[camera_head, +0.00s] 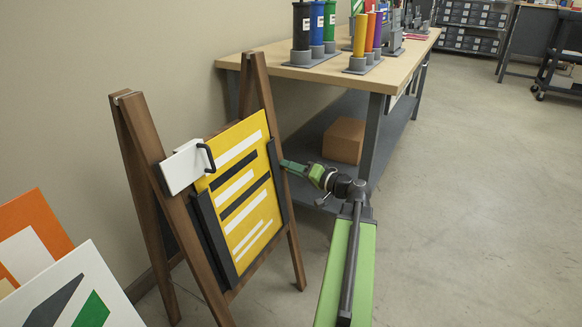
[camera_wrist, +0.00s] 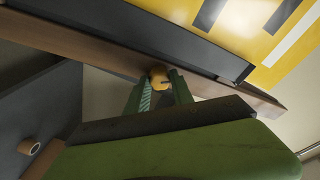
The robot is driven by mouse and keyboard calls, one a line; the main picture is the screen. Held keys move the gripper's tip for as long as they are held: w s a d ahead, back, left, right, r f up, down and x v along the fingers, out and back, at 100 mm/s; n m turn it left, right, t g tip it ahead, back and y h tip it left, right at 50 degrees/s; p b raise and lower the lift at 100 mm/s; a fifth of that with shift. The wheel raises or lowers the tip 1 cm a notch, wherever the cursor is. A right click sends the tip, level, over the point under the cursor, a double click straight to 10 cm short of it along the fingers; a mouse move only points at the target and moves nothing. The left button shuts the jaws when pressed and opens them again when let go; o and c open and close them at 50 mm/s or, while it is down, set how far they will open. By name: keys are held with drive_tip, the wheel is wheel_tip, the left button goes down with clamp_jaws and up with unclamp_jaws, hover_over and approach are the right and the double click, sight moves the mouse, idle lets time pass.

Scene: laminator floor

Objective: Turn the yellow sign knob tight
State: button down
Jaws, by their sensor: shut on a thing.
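The yellow sign (camera_head: 240,181), with white and black bars, stands on a wooden easel between dark side rails. My gripper (camera_head: 283,164) reaches from the right to the easel's right side, beside the dark rail. In the wrist view, the yellow knob (camera_wrist: 158,74) sits at the wooden leg's edge, below the dark rail. The two green fingers of my gripper (camera_wrist: 160,86) are on either side of the knob and shut on it. Part of the knob is hidden between the fingers, and the head view does not show it.
The wooden easel (camera_head: 150,165) has a white block with a black handle (camera_head: 184,167) at its upper left. A workbench (camera_head: 340,72) with coloured cylinders stands behind, a cardboard box (camera_head: 344,140) on its lower shelf. Panels (camera_head: 75,290) lean at lower left. The floor at right is clear.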

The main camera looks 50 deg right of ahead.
drive_tip(key=m+h+p, duration=0.1)
drive_tip(key=m, duration=0.4)
drive_tip(key=shift+r+g, duration=0.15)
drive_tip(key=shift+g, duration=0.15)
drive_tip(key=shift+m+p, duration=0.3)
drive_tip(key=shift+m, duration=0.2)
drive_tip(key=c, duration=1.4)
unclamp_jaws()
